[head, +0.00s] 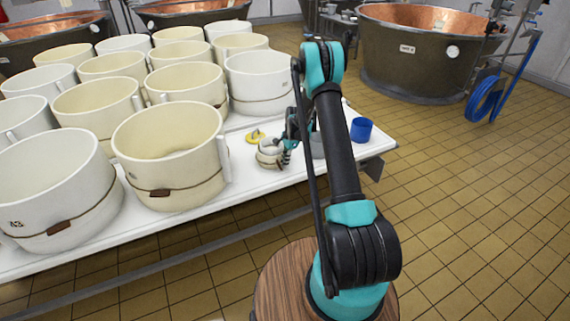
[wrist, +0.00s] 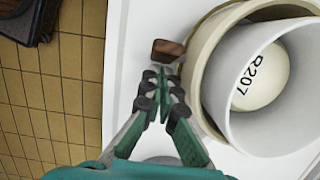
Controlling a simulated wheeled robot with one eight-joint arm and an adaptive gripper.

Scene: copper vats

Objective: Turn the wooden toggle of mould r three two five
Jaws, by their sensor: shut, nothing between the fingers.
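In the wrist view a cream round mould (wrist: 196,93) has a grey-white ring (wrist: 213,105) inside it and a pale disc (wrist: 262,84) marked R207. A brown wooden toggle (wrist: 167,49) lies at the mould's left side. My gripper (wrist: 165,84) is shut and empty. Its fingertips are just below the toggle in the picture, with a small gap that I cannot judge in depth. In the head view my gripper (head: 288,146) is at the table's right end, beside a small cream mould (head: 267,155). I can read no R325 label in either view.
Several large cream and white moulds (head: 168,125) crowd the white table (head: 240,190); two in front show brown toggles. A yellow item (head: 255,136) lies behind the small mould. A blue cup (head: 361,130) stands near the table's right edge. Copper vats (head: 410,60) stand behind on tiled floor.

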